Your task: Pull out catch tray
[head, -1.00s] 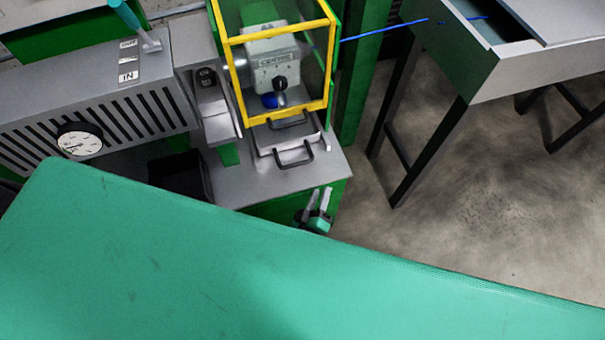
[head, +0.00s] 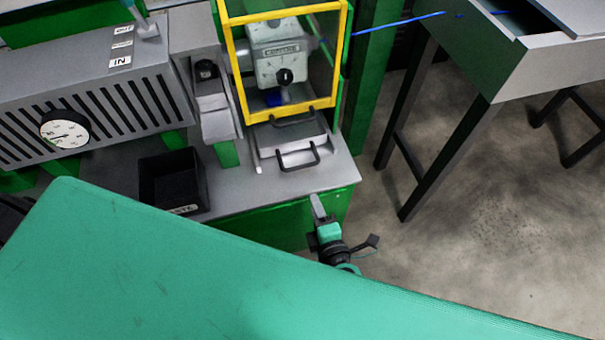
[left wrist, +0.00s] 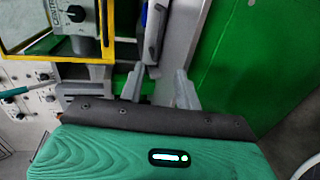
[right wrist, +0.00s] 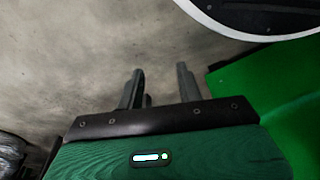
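The catch tray (head: 284,148) is a shallow grey tray with a black bar handle (head: 299,160). It sits on the grey worktop, below the yellow-framed box of the machine. My left gripper (head: 318,205) is in front of the worktop's front edge, right of and nearer than the tray handle, and apart from it. In the left wrist view its fingers (left wrist: 158,75) are spread with nothing between them. My right gripper (right wrist: 160,76) shows only in the right wrist view, open and empty over bare floor.
A black bin (head: 173,182) stands on the worktop left of the tray. The yellow-framed box (head: 238,75) has its own black handle above the tray. A grey table (head: 535,65) stands at right, with a blue cable (head: 400,21) running towards it. Concrete floor (head: 480,200) is clear between.

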